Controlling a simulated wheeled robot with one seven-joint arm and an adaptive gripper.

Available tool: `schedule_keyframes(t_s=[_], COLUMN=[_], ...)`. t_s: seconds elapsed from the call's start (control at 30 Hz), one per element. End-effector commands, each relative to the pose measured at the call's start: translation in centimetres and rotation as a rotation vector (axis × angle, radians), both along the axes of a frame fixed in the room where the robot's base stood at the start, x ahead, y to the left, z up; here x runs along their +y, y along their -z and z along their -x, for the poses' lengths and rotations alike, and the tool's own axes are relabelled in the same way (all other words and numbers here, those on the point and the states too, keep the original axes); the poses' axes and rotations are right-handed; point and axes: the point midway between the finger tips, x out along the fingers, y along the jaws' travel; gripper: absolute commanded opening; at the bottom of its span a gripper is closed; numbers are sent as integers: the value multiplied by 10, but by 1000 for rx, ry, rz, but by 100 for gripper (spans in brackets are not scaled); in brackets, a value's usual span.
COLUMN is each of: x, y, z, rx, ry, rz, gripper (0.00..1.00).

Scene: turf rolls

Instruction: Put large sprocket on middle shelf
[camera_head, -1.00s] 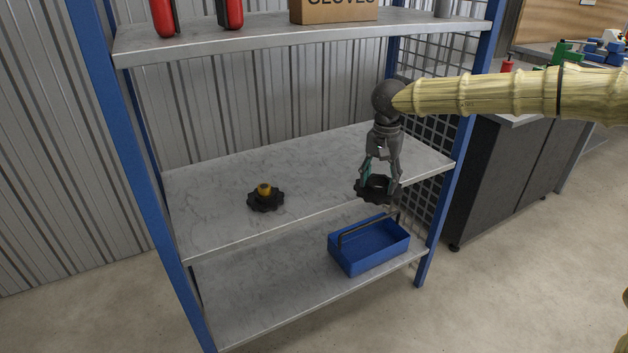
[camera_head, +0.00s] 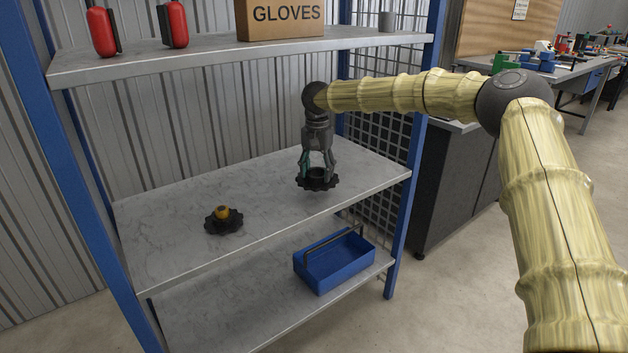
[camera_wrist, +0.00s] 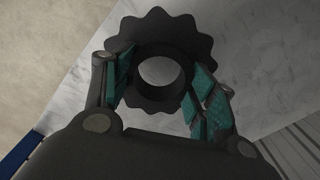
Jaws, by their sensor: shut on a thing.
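My gripper (camera_head: 317,165) is shut on a large dark sprocket (camera_head: 317,183) with a toothed rim and a raised round hub. In the wrist view the sprocket (camera_wrist: 182,24) lies flat between the teal finger pads, with the shelf surface showing through its centre hole. The sprocket is over the right part of the middle shelf (camera_head: 165,205), near its front edge. I cannot tell whether it touches the shelf or hangs slightly above it. Another dark sprocket with a yellow-orange piece on top (camera_head: 222,220) lies on the middle shelf to the left.
A blue tote with a handle (camera_head: 338,272) is on the bottom shelf. Blue posts (camera_head: 405,170) and a mesh side panel (camera_head: 376,150) bound the rack.

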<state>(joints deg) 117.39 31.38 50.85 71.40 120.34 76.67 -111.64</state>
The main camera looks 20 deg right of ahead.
Motion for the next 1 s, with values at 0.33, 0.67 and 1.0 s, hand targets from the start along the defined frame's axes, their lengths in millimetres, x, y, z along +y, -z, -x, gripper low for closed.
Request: schedule_keyframes(t_s=[0.33,0.67,1.0], x=[3,3,3], y=[1,35,36], z=[-19,-20,-20], rx=[-1,-1,-1], ry=[0,-1,-1], rz=[-1,-1,-1], gripper=[18,18,18])
